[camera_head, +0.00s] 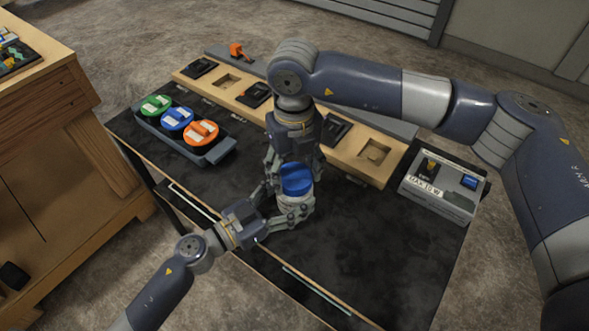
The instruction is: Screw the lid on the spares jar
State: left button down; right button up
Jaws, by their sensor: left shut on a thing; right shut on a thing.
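The spares jar (291,200) is a pale jar near the middle of the dark table, mostly hidden by fingers. A blue lid (297,181) sits at its top; I cannot tell whether it is threaded on. My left gripper (286,208) is the lower one, reaching in from the left and shut around the jar's body. My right gripper (295,172) points down from above and is shut on the blue lid. The jar looks upright.
A grey tray (222,152) holds green, blue and orange round-lidded containers at the left. A wooden board (340,164) with black parts and recesses lies along the back. A grey box (435,200) stands at the right. The table's front right (390,255) is clear.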

jog(key=shift+f+m, duration=0.1)
jog(key=shift+m, duration=0.5)
jog(key=o, duration=1.2)
jog(key=shift+o, duration=0.2)
notch_tip(320, 180, up, 12)
pick_arm(q)
jog(key=shift+c, duration=1.6)
grip_release()
jog(key=shift+a, duration=0.1)
